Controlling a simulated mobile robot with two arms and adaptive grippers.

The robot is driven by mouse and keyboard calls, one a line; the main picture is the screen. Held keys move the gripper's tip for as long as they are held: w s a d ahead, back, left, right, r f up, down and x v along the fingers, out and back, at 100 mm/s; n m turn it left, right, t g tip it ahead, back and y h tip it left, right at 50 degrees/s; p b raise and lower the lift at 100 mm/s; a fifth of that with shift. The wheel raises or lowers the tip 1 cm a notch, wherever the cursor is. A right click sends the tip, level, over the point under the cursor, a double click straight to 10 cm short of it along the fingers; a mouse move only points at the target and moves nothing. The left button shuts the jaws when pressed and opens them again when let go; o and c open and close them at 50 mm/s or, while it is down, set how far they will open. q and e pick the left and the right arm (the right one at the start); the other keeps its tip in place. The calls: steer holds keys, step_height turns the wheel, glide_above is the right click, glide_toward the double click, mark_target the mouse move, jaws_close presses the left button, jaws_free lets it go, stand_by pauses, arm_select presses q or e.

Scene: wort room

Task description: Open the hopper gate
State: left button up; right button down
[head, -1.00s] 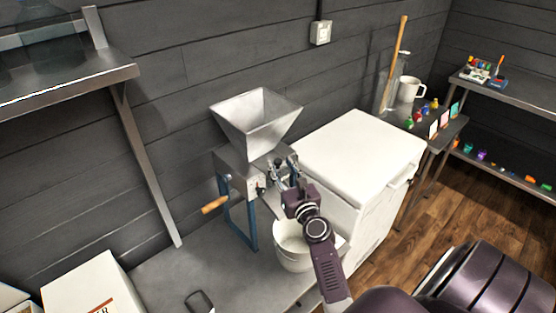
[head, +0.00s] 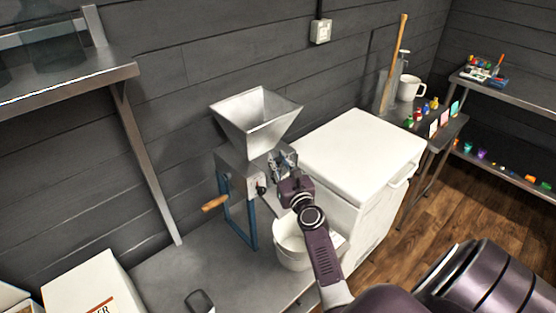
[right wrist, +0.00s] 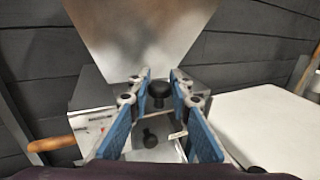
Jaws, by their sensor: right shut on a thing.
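The grain mill has a metal hopper (head: 257,118) on top of a metal body on a blue stand, and the hopper also fills the top of the right wrist view (right wrist: 140,35). My right gripper (head: 281,160) is at the mill's right side, just below the hopper. In the right wrist view its blue fingers (right wrist: 160,82) are on either side of a black knob (right wrist: 158,90), and it is shut on this knob. A second dark knob (right wrist: 150,138) shows lower down. I cannot tell the gate plate's position. My left gripper is not in view.
A wooden crank handle (head: 214,203) sticks out at the mill's left. A white bucket (head: 291,256) stands below my right arm. A white chest (head: 360,145) is close on the right. A metal shelf (head: 75,82) hangs at the upper left.

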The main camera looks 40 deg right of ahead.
steer(key=s, duration=0.4)
steer(key=shift+s+d, duration=0.15)
steer(key=shift+s, duration=0.05)
steer(key=c, duration=1.8)
jaws_free()
steer(key=v, duration=1.2)
steer(key=shift+r, duration=0.1)
